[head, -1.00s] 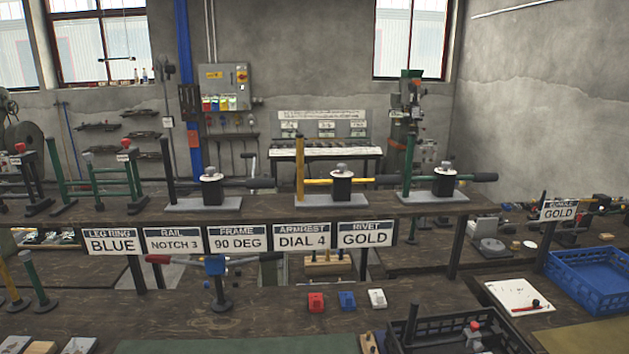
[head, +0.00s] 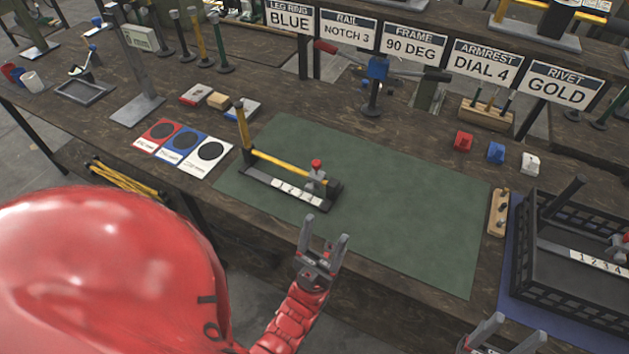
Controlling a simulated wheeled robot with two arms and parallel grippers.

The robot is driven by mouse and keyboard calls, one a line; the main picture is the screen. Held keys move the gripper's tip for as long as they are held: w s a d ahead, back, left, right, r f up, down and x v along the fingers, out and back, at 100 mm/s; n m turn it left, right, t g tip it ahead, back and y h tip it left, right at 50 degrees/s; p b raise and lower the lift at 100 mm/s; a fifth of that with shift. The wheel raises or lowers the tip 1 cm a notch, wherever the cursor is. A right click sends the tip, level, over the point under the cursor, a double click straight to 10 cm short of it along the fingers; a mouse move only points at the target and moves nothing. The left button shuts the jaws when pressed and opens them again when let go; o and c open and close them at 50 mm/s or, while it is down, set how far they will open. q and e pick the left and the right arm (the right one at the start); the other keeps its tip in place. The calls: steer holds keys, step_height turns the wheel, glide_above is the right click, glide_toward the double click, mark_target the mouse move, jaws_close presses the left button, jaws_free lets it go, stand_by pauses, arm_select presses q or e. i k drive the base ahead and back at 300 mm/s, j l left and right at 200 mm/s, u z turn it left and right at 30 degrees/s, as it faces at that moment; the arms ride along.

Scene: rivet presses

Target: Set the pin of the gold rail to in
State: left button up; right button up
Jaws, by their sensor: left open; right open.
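The gold rail (head: 284,163) lies on the green mat (head: 400,210), with a yellow upright post at its left end and a dark base with a numbered white strip. A grey slider with a red-topped pin (head: 316,165) sits near its right end. I cannot tell how deep the pin is. My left gripper (head: 326,227) is open and empty, over the mat's front edge, apart from the rail and nearer to me. My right gripper (head: 520,328) is open at the bottom edge, partly cut off, near the black crate (head: 560,312).
The black crate holds another numbered rail (head: 585,258). Red (head: 463,141), blue (head: 496,152) and white (head: 531,163) blocks stand behind the mat. Signs (head: 484,67) line the back. Coloured cards (head: 182,143) lie left of the mat. The mat's right half is clear.

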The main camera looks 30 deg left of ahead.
mark_target(316, 164)
steer(key=k+l+u, duration=0.1)
steer(key=u, duration=1.05)
